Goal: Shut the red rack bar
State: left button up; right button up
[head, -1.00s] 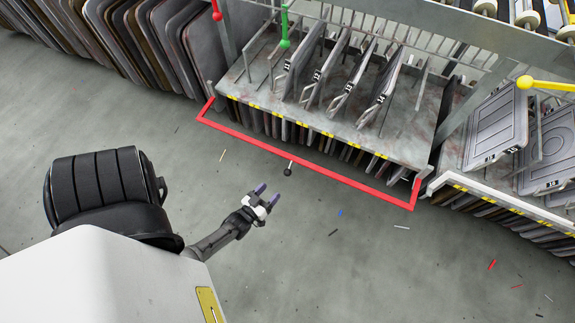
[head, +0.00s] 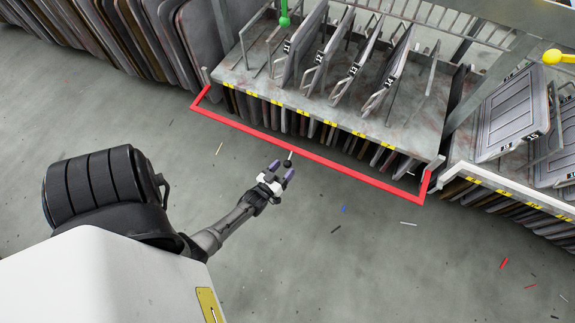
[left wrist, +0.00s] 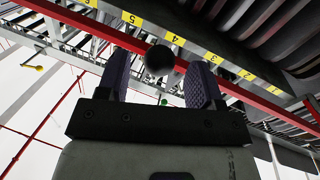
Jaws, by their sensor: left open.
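The red rack bar (head: 345,170) stands out in front of the grey rack shelf (head: 330,105), with its end arms reaching back to the shelf's two ends. A short rod with a black knob (head: 287,163) sticks out from the bar's middle. My left gripper (head: 280,170) is open at the knob. In the left wrist view the black knob (left wrist: 159,60) shows between the tips of the two purple-padded fingers, and the red bar (left wrist: 60,14) passes behind it. I cannot tell whether the fingers touch the knob. My right gripper is not in view.
Numbered plates (head: 308,55) stand in slots on the shelf. A green-knobbed lever (head: 284,18) hangs above it, and a yellow-knobbed one (head: 552,57) is at the right. A neighbouring rack (head: 520,195) stands at the right. The floor in front is open, with small scraps.

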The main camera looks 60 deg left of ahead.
pick_arm(q)
jog(key=shift+b+x, duration=0.45)
jog(key=shift+x, duration=1)
grip_shut()
